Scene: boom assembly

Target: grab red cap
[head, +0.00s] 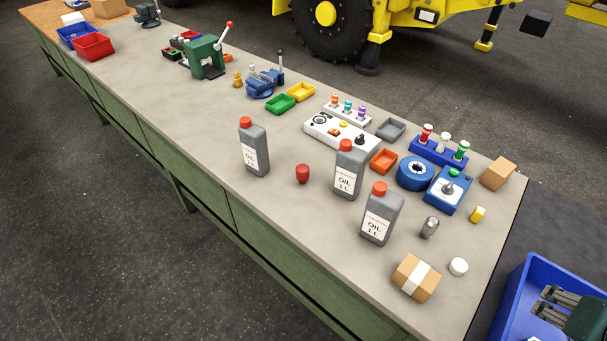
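A small rounded red piece (302,173), which looks like a loose cap, stands on the grey bench between two oil bottles. Three grey oil bottles stand upright, each with a red cap on top: the left bottle's cap (245,121), the middle bottle's cap (345,146) and the front bottle's cap (379,188). What looks like my gripper (541,300) shows at the lower right corner, over the blue bin, far from all red caps. Its grey fingers stand apart with nothing visible between them. The rest of it is cut off by the frame.
A cardboard box (416,278), a white round lid (458,267) and a metal cylinder (430,227) lie near the bench's right end. A white control box (341,132) and blue devices stand behind the bottles. A blue bin (517,293) is beside the bench. The front-left bench top is clear.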

